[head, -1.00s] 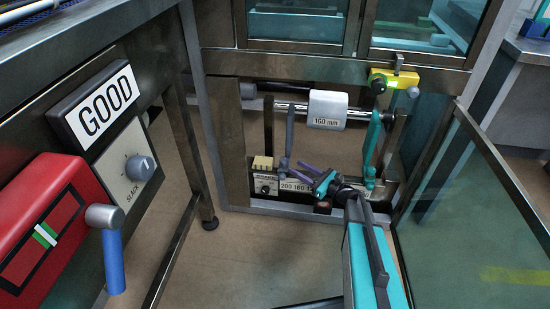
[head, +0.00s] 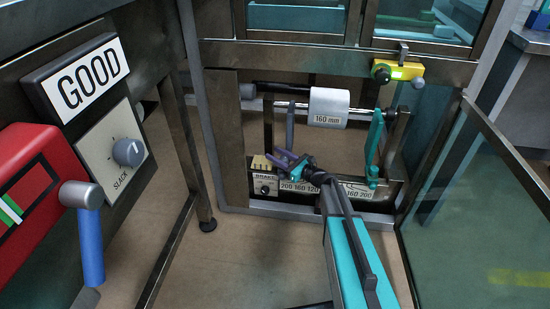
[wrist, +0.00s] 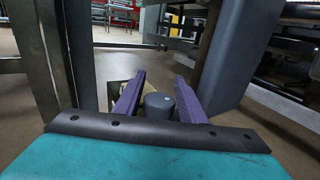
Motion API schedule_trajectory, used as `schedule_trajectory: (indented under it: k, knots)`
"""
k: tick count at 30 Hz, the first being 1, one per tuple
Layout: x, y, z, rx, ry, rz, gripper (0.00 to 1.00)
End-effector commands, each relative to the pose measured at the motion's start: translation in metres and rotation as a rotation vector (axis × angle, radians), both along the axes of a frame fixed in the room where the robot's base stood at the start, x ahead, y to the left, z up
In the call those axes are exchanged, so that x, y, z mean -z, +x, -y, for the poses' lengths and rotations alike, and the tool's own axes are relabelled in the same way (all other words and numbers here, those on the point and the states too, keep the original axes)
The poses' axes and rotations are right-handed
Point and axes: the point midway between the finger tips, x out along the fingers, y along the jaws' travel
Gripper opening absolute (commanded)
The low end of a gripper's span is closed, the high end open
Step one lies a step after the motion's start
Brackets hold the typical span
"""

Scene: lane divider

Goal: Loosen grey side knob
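The grey side knob (wrist: 158,105) is a short dark grey cylinder, seen in the wrist view between my two purple fingers. My gripper (wrist: 158,93) is open, with a small gap on each side of the knob. The grey upright plate (wrist: 238,50) stands just right of it. In the head view my gripper (head: 287,161) is at the foot of the grey upright (head: 290,125), above the numbered scale rail (head: 350,190). My fingers and wrist hide the knob there. A teal upright (head: 374,142) stands farther right on the rail.
A roller marked 160 mm (head: 328,105) sits above the rail. A small beige block (head: 262,162) is left of my fingers. A yellow box (head: 400,71) with a green light is upper right. A glass door (head: 480,190) stands right; a GOOD sign (head: 88,74) and slack dial (head: 128,152) are left.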

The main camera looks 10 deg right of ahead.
Motion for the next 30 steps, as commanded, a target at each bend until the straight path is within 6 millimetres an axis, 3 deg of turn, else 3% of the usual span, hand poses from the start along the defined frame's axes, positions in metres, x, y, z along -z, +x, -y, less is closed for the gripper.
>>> schedule_trajectory:
  k: [11, 16, 17, 30]
  knots:
    - [-0.0004, 0.0025, -0.0028, 0.000, 0.000, 0.000, 0.35]
    - [-0.0003, 0.0024, -0.0028, 0.000, 0.000, 0.000, 0.06]
    - [-0.0005, 0.0016, -0.0107, -0.003, 0.000, 0.000, 0.06]
    - [-0.0015, 0.0030, -0.0060, -0.047, -0.001, -0.001, 0.06]
